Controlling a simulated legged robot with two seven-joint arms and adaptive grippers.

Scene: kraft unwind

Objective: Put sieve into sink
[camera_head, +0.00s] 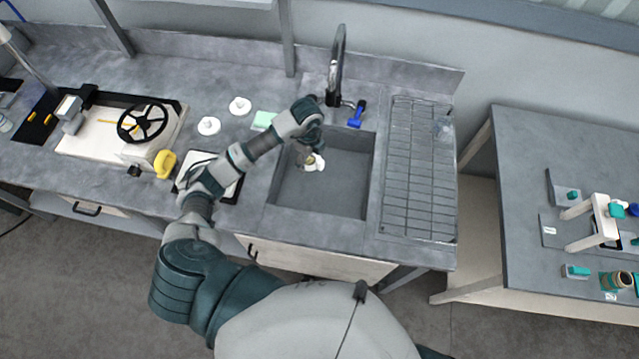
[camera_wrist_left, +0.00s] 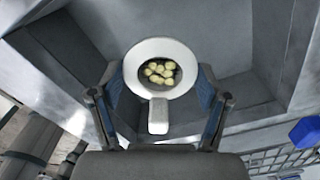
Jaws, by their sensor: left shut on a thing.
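The sieve (camera_wrist_left: 180,53) shows in the left wrist view as a white round rim with a short handle, with several yellowish pieces in its bowl. Its handle lies between the fingers of my left gripper (camera_wrist_left: 158,108), which is shut on it. In the head view the sieve (camera_head: 316,164) is small and partly hidden by my left gripper (camera_head: 308,152). Both are over the grey sink (camera_head: 335,195), near its left side. I cannot tell whether the sieve touches the sink bottom. My right gripper is not in view.
A black faucet (camera_head: 337,65) stands behind the sink, with a blue object (camera_head: 356,114) beside it. A wire drying rack (camera_head: 418,180) lies to the right. White round items (camera_head: 209,125) and a yellow object (camera_head: 165,163) are on the counter to the left. The sink's right half is clear.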

